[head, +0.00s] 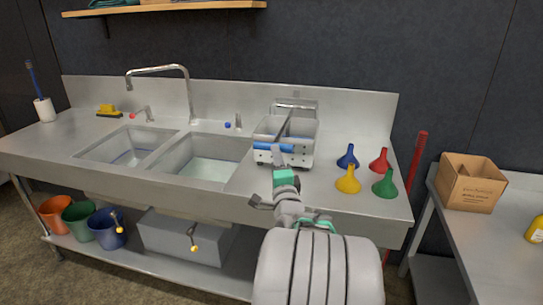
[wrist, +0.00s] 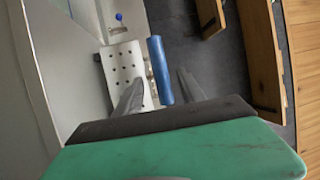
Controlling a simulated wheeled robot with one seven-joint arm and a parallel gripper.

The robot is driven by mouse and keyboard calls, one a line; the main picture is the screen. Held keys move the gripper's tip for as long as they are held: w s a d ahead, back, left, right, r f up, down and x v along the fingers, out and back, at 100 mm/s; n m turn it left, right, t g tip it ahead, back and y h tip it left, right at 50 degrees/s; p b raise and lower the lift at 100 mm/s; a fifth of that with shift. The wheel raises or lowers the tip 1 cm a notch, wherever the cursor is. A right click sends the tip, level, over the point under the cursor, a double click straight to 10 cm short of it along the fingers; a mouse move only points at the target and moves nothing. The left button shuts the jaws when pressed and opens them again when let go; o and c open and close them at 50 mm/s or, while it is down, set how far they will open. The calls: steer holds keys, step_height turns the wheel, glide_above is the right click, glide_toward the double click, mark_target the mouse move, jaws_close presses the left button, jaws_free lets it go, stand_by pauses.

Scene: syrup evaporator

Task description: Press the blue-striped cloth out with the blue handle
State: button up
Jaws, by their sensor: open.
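The press is a grey box-shaped wringer (head: 305,142) on the counter right of the sinks, with a metal lever and a blue handle (head: 266,146). In the wrist view the blue handle (wrist: 158,66) stands between the fingers of my open gripper (wrist: 160,88), with the press's perforated white plate (wrist: 122,66) to its left. In the head view my gripper (head: 278,163) is at the press's front, by the handle. Whether the fingers touch the handle I cannot tell. I cannot make out the blue-striped cloth; the press's inside is mostly hidden.
Blue (head: 347,157), red (head: 379,160), yellow (head: 348,180) and green (head: 385,183) funnels stand close right of the press. Two sink basins (head: 206,170) and a tall faucet (head: 188,92) lie left. A cardboard box (head: 468,186) is on the right table.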

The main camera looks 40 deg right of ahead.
steer(key=p+x, duration=0.1)
steer(key=x, duration=0.5)
steer(key=shift+w+d, duration=0.15)
steer(key=shift+w, duration=0.2)
steer(key=shift+c, duration=0.2)
steer(key=shift+r, duration=0.1)
jaws_close()
steer(key=shift+r, duration=0.1)
stand_by(0.5)
